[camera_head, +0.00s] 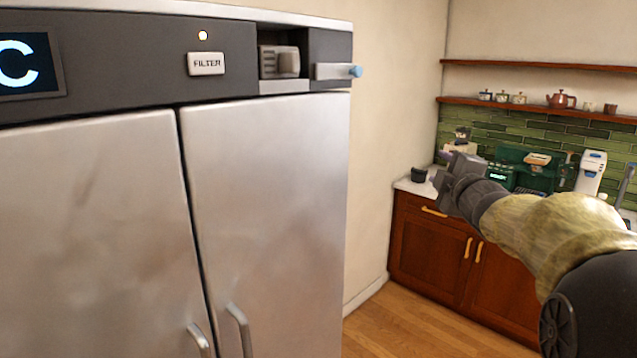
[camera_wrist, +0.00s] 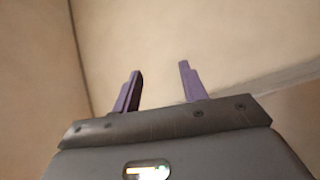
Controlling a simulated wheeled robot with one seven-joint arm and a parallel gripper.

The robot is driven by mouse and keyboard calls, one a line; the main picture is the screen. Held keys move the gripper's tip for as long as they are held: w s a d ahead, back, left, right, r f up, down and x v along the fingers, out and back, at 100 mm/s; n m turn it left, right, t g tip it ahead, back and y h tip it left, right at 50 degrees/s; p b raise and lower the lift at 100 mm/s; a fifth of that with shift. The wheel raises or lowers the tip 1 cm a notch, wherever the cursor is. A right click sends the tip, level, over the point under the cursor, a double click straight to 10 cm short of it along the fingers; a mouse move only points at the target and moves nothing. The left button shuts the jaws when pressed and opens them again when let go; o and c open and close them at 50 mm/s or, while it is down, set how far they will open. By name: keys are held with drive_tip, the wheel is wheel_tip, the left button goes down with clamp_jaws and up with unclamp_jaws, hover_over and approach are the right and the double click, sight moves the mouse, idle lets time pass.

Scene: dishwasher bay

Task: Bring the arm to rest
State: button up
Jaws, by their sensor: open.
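My arm reaches in from the right edge in the head view, stretched out level in front of the counter area. My gripper (camera_head: 446,168) is at its far end, pointing left toward the bare wall. In the wrist view my gripper (camera_wrist: 160,88) shows two purple fingers set well apart, with nothing between them. Only plain beige wall surfaces and a corner lie beyond the fingers. The fingertips are small and partly hard to make out in the head view.
A large steel two-door appliance (camera_head: 270,190) with a FILTER button (camera_head: 206,64) fills the left. Behind my arm stands a wooden cabinet (camera_head: 430,250) with a green coffee machine (camera_head: 525,172) and a white machine (camera_head: 591,172). Shelves (camera_head: 540,108) hold teaware. Wooden floor (camera_head: 400,325) is clear.

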drive_tip(key=s+a+f+m+g+h, duration=0.1)
drive_tip(key=s+a+f+m+g, duration=0.2)
drive_tip(key=f, duration=0.5)
drive_tip(key=s+f+m+g, duration=0.2)
drive_tip(key=s+f+m, duration=0.2)
drive_tip(key=f, duration=0.4)
drive_tip(key=s+a+f+m+g+h, duration=0.1)
drive_tip(key=s+a+f+m+g, duration=0.2)
drive_tip(key=f, duration=0.5)
drive_tip(key=s+a+f+m+g, duration=0.2)
drive_tip(key=s+f, duration=0.4)
drive_tip(key=s, duration=0.3)
drive_tip(key=s+a+f+m+g+y, duration=0.1)
drive_tip(key=s+f+m+g, duration=0.3)
drive_tip(key=s, duration=0.5)
wheel_tip(320, 180, down, 3)
drive_tip(key=shift+s+a+r+g, duration=0.25)
drive_tip(key=shift+a+g, duration=0.35)
drive_tip(key=shift+g, duration=0.2)
